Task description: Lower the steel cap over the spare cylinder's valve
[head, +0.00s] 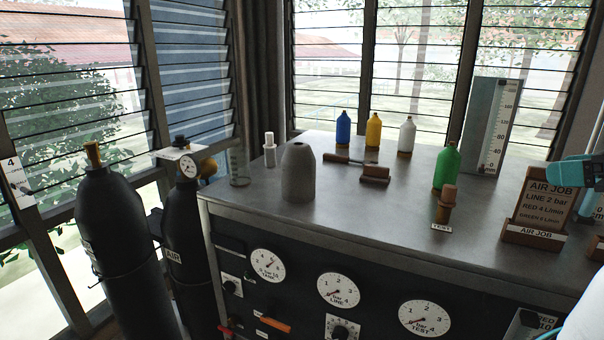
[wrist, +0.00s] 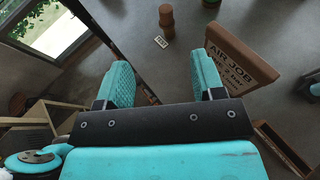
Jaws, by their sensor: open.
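The steel cap (head: 299,172), a grey dome-topped cylinder with a narrow neck, stands upright on the bench near its left front corner. The spare cylinder (head: 118,245), dark and bare-valved, stands on the floor at the left; its brass valve (head: 93,153) is uncovered. My gripper (head: 574,172) shows at the right edge of the head view, far from the cap, beside the AIR JOB board. In the wrist view my gripper (wrist: 162,75) has its teal fingers wide apart with nothing between them. The cap and spare cylinder are not in the wrist view.
A second cylinder marked AIR (head: 185,245) with a gauge stands beside the spare one. The bench (head: 345,212) holds a white fitting (head: 269,150), a glass beaker (head: 239,166), several coloured bottles, a brush (head: 375,173), a green bottle (head: 446,167) and the AIR JOB board (head: 543,205).

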